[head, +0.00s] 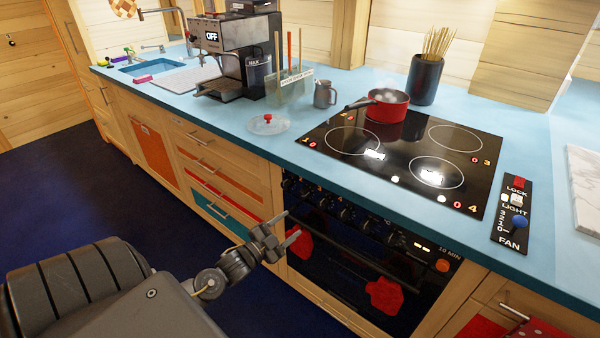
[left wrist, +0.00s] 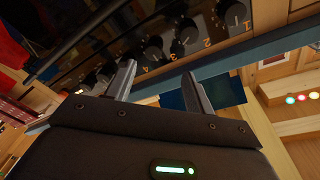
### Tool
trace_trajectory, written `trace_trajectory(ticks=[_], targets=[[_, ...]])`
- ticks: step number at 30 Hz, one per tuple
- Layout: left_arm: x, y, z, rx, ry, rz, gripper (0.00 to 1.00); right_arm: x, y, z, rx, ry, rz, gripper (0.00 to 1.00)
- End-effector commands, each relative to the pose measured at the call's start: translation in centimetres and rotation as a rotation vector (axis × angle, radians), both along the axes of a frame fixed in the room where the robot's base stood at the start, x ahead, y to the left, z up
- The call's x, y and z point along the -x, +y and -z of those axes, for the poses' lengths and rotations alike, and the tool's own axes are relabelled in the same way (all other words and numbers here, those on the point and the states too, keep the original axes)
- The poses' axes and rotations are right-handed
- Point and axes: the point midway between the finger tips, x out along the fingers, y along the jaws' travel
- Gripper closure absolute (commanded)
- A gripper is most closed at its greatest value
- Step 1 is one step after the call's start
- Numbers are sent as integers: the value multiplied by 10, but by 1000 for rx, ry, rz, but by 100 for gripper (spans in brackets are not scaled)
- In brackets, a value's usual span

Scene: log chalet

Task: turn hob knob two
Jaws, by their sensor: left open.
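Hob knob two (left wrist: 187,38) is a black round knob on the dark oven front, with an orange 2 beside it in the left wrist view. Knob one (left wrist: 235,15) is to its right there and knob three (left wrist: 153,50) to its left. In the head view the knob row (head: 346,214) runs under the worktop edge. My left gripper (head: 290,226) is open and empty, in front of the row's left end, just below knob height. Its two fingers (left wrist: 160,73) point toward the knobs and appear apart from them. My right gripper is out of view.
The black hob (head: 400,150) carries a red saucepan (head: 388,106). A switch panel (head: 514,212) lies right of the hob. A coffee machine (head: 235,55) stands left. The dark blue floor (head: 120,200) is clear.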

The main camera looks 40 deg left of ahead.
Motion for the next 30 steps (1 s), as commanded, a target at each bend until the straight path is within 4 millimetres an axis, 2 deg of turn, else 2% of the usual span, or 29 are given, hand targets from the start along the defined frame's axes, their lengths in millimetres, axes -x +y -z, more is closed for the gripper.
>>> trace_trajectory(ticks=[1, 3, 7, 14, 30], targets=[[-2, 15, -14, -29, 16, -24, 47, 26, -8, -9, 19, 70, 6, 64], [-4, 31, -16, -58, 32, -50, 47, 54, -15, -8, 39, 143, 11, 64], [-5, 45, -17, -84, 46, -73, 47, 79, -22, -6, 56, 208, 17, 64], [-11, 47, -16, -85, 45, -77, 47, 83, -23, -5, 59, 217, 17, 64], [-99, 43, -16, -85, 45, -75, 47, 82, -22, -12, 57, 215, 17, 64]])
